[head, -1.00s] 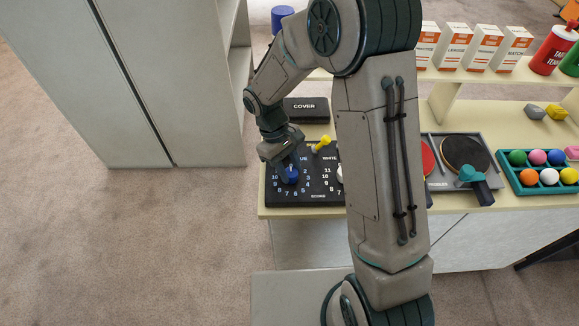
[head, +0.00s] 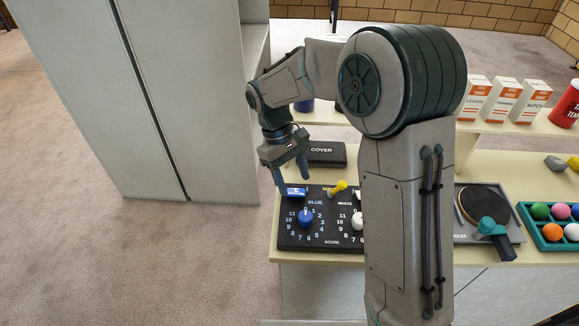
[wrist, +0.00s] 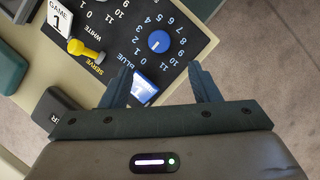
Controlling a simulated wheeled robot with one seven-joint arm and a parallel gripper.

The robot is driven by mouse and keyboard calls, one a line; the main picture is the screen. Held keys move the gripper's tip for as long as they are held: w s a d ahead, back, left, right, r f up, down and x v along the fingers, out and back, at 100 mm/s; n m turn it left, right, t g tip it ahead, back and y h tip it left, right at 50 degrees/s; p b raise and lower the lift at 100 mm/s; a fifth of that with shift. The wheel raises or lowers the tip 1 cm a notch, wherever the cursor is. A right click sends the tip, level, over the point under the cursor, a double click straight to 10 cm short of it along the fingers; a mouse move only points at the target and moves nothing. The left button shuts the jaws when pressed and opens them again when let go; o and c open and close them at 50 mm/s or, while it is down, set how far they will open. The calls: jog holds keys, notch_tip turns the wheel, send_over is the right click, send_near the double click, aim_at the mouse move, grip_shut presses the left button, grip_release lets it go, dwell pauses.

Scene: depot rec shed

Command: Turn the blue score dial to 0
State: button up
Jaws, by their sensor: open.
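The blue score dial (head: 305,218) is a round knob on the black scoreboard (head: 330,243), ringed by white numbers. It also shows in the wrist view (wrist: 158,41). Its small white mark appears to face the BLUE label side, where the 0 is; the exact alignment is hard to read. My gripper (head: 290,176) is open and empty, above the board's back edge and clear of the dial. In the wrist view my gripper (wrist: 161,70) has its fingers apart, with a blue-and-white block (wrist: 145,88) showing between them.
A yellow SERVE lever (head: 338,187) and a white dial (head: 358,220) are on the board, right of the blue dial. A black COVER box (head: 325,153) lies behind. A paddle tray (head: 470,232) and ball tray (head: 541,236) are right. A tall cabinet (head: 190,100) stands left.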

jog(key=shift+v, duration=1.55)
jog(key=s+d+r+m+t+y, duration=0.1)
jog(key=s+d+r+m+t, duration=0.1)
jog(key=s+d, duration=0.6)
jog(key=s+d+r+m+t+y, duration=0.2)
jog(key=s+d+r+m+t, duration=0.1)
jog(key=s+d+m, duration=0.3)
jog(key=s+d+t, duration=0.1)
jog(key=s+d, duration=0.1)
jog(key=s, duration=0.1)
jog(key=shift+r+m, duration=0.25)
jog(key=shift+m, duration=0.15)
jog(key=shift+w, duration=0.1)
